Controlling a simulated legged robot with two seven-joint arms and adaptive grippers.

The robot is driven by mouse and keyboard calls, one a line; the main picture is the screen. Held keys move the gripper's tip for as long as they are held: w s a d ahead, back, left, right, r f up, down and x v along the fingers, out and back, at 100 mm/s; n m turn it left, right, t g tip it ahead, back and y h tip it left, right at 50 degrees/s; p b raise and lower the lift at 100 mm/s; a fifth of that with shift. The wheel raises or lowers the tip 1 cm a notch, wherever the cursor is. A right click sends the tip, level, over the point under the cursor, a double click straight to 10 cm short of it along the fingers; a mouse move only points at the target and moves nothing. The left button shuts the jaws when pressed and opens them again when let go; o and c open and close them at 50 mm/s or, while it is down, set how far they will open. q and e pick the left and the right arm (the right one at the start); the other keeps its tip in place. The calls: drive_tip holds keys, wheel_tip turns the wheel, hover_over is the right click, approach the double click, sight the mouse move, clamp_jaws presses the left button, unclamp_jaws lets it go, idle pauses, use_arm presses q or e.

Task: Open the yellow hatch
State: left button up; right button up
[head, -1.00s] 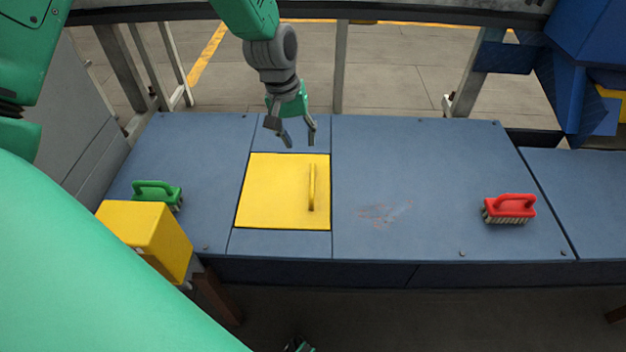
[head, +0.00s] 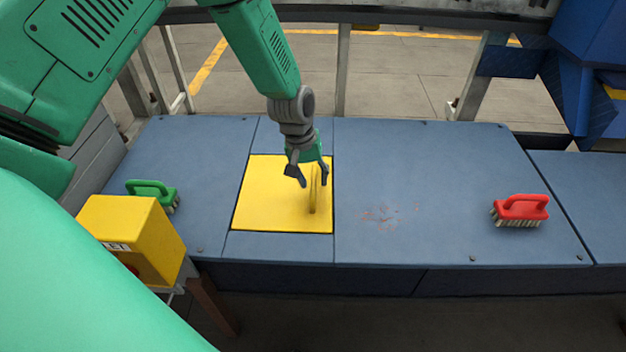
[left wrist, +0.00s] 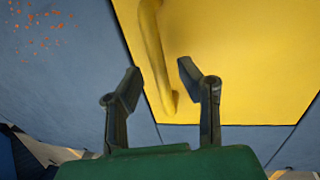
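The yellow hatch (head: 268,205) lies flat and closed in the blue table top, with a yellow bar handle (head: 313,198) along its right side. My left gripper (head: 309,180) is over the far end of the handle, fingers pointing down. In the left wrist view the open gripper (left wrist: 158,85) has its two fingers apart, with the hatch (left wrist: 240,65) beyond them and the handle (left wrist: 156,55) lined up between them. I cannot tell whether the fingers touch the handle. The right gripper does not show.
A green brush (head: 152,193) stands left of the hatch, near a yellow box (head: 135,235) at the table's front left. A red brush (head: 520,210) stands at the right. Reddish specks (head: 382,215) mark the blue table top (head: 430,170), otherwise clear between hatch and red brush.

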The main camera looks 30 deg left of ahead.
use_arm(q)
drive_tip(key=shift+a, duration=0.1)
clamp_jaws()
